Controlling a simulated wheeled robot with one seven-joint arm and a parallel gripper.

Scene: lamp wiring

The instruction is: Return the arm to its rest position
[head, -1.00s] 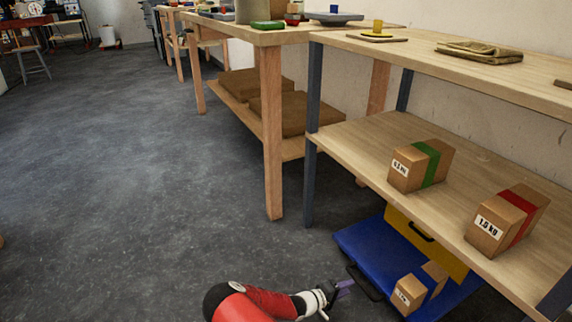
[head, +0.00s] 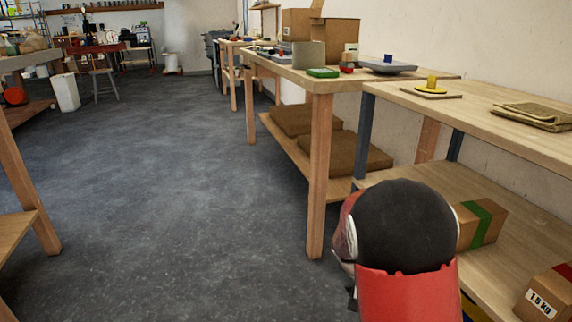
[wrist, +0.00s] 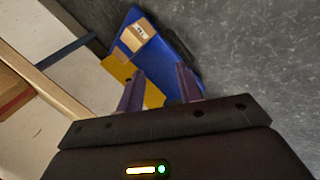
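My arm (head: 405,270), red with a black joint, stands raised at the lower right of the head view, in front of the shelf unit. Its hand end is mostly hidden behind that joint. In the wrist view my gripper (wrist: 158,85) has its two purple fingers apart with nothing between them. It points down toward the floor. Beyond the fingers lie a blue case (wrist: 168,35) with a small cardboard box (wrist: 137,35) on it and a yellow panel (wrist: 122,70).
The wooden shelf unit (head: 490,125) is close on the right, with a green-banded box (head: 483,222) and a 1.5 kg box (head: 545,297) on its lower shelf. A workbench (head: 318,150) stands beyond it. The floor (head: 170,200) at centre left is clear.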

